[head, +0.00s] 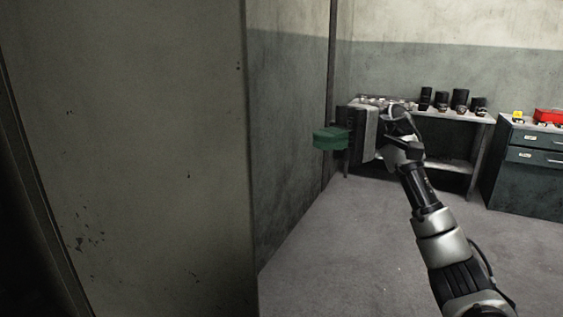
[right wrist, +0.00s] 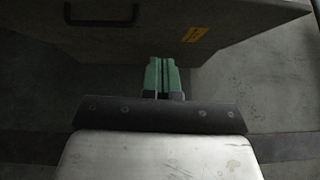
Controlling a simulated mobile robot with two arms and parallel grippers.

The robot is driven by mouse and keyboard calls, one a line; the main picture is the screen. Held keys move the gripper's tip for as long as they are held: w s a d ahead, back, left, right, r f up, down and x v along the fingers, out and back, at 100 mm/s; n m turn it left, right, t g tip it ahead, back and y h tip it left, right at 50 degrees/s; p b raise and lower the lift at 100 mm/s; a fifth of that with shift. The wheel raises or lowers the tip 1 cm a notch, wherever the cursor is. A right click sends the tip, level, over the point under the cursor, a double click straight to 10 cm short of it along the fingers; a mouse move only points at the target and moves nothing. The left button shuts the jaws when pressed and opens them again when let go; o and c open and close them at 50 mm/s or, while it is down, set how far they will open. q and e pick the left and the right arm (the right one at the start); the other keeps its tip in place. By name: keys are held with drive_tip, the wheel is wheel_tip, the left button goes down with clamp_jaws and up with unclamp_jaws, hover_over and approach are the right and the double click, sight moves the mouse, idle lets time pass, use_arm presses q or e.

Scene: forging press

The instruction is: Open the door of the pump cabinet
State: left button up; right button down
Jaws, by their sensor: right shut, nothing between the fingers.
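A large worn grey-beige panel (head: 150,150) fills the left of the head view; I cannot tell whether it is the pump cabinet's side or its door. In the right wrist view a grey panel (right wrist: 150,32) bears a black bar handle (right wrist: 103,14) and a yellow label (right wrist: 194,34). It looks like the cabinet door; how far it stands open is unclear. My right gripper (head: 331,138) has green fingers to the right of the large panel's edge. In the right wrist view its fingers (right wrist: 162,76) are closed together, empty, below the label and apart from the handle. My left gripper is not in view.
A workbench (head: 450,114) with several black cylinders (head: 460,100) stands against the far wall. A dark green drawer cabinet (head: 535,165) with a red box (head: 549,116) is at the far right. The concrete floor (head: 340,250) between is clear.

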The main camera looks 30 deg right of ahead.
drive_tip(key=s+a+p, duration=0.4)
drive_tip(key=s+a, duration=0.1)
drive_tip(key=a, duration=0.7)
drive_tip(key=shift+a+p, duration=0.25)
drive_tip(key=shift+p, duration=0.05)
drive_tip(key=shift+r, duration=0.1)
